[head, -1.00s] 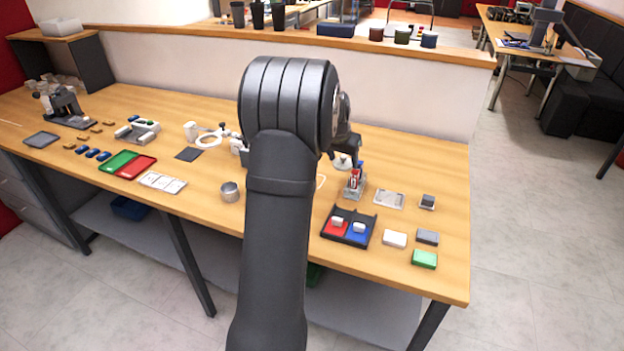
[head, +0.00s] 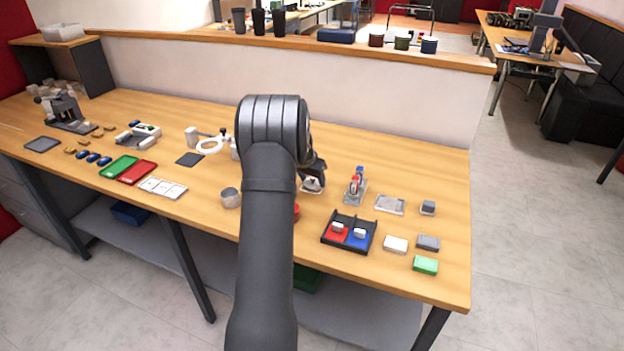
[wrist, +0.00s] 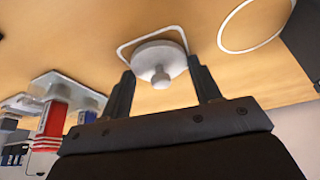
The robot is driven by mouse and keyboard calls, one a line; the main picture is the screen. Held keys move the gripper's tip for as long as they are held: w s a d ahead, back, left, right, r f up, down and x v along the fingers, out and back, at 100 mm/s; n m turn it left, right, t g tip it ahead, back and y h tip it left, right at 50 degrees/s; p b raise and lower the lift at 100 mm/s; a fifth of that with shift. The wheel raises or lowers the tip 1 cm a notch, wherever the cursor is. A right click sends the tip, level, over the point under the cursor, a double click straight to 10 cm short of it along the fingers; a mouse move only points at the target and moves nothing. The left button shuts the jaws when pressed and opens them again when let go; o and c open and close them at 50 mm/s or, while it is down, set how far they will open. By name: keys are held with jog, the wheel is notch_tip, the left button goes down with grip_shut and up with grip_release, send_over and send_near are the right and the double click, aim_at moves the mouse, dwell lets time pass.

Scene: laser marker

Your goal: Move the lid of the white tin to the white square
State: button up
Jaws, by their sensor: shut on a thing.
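My gripper (wrist: 161,66) is shut on a round whitish lid (wrist: 158,56) with a small knob, its two dark fingers on either side of the rim. Beyond the lid, the white square (wrist: 148,34), a thin rounded outline on the wooden table, shows around it. I cannot tell whether the lid touches the table. In the head view my gripper (head: 312,181) is low over the table, just right of my dark arm, with the pale lid (head: 313,186) under it.
A clear stand (head: 355,187) with red and blue items is close on the right; it also shows in the wrist view (wrist: 52,122). A black tray (head: 349,232) with red and blue compartments is in front. A white ring outline (wrist: 256,24) lies on the table.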

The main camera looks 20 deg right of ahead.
jog(key=shift+f, duration=0.15)
jog(key=o, duration=0.9)
jog(key=shift+o, duration=0.2)
jog(key=v, duration=1.2)
